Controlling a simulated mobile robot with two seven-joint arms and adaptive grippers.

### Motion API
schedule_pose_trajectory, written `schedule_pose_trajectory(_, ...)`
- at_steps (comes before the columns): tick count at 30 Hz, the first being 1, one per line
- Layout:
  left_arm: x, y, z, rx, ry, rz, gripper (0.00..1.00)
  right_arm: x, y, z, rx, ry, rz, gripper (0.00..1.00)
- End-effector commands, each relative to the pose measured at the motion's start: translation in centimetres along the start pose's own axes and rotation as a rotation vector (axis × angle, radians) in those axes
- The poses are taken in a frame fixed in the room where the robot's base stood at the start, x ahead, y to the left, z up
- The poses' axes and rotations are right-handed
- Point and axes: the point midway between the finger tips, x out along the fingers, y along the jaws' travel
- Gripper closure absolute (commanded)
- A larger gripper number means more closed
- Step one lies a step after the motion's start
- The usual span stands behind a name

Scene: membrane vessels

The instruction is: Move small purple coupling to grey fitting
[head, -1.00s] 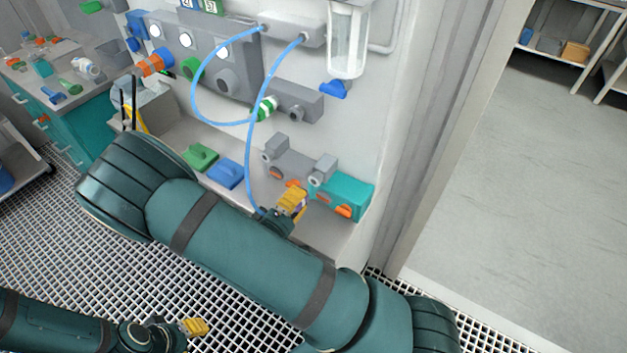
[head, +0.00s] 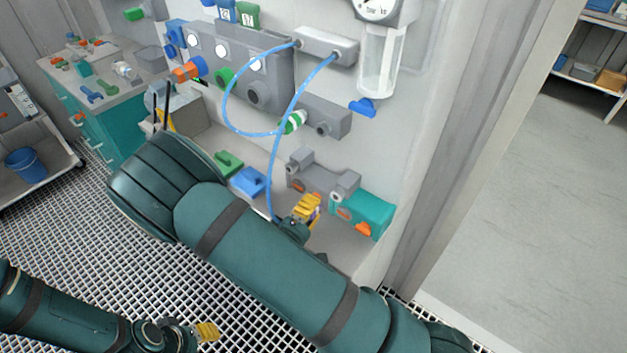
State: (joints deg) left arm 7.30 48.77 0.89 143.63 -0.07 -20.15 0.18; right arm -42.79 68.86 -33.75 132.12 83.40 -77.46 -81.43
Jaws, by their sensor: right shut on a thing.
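My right gripper (head: 307,209), with yellow fingers, is low in front of the wall panel, just beyond my arm. It is shut on a small purple thing (head: 317,214), likely the small purple coupling; only a sliver shows between and beside the fingers. The blue hose (head: 270,180) runs down close to this gripper, and its lower end is hidden by my arm. A grey fitting (head: 318,177) with two round ports is just above the gripper, apart from it. Another grey block (head: 328,120) with a port is higher up; I cannot tell which is meant. My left gripper (head: 207,332) is at the bottom, over the floor grating.
A teal block (head: 368,213) with orange parts is right of the gripper. A blue block (head: 249,182) and a green block (head: 228,163) lie on the ledge to the left. A green-white coupling (head: 294,122) hangs by the hose loop. A teal cabinet (head: 118,125) stands far left.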

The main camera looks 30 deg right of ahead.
Motion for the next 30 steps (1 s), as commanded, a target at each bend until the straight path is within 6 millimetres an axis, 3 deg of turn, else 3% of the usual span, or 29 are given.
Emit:
schedule_pose_trajectory(8, 0.0, 0.0, 0.2, -0.001, -0.004, 0.000, 0.58, 1.8, 1.6, -4.8, -0.003, 0.391, 0.001, 1.00)
schedule_pose_trajectory(15, 0.0, 0.0, 0.3, -0.001, -0.007, 0.000, 0.58, 0.7, 1.3, -8.2, -0.005, 0.757, -0.001, 1.00)
schedule_pose_trajectory(22, -0.1, 0.0, 0.4, -0.002, -0.009, 0.000, 0.58, -1.2, 0.5, -9.6, -0.002, 0.994, -0.001, 1.00)
schedule_pose_trajectory(30, -0.1, 0.0, 0.4, -0.002, -0.010, 0.000, 0.58, -1.8, 0.3, -9.8, 0.001, 1.046, -0.001, 1.00)
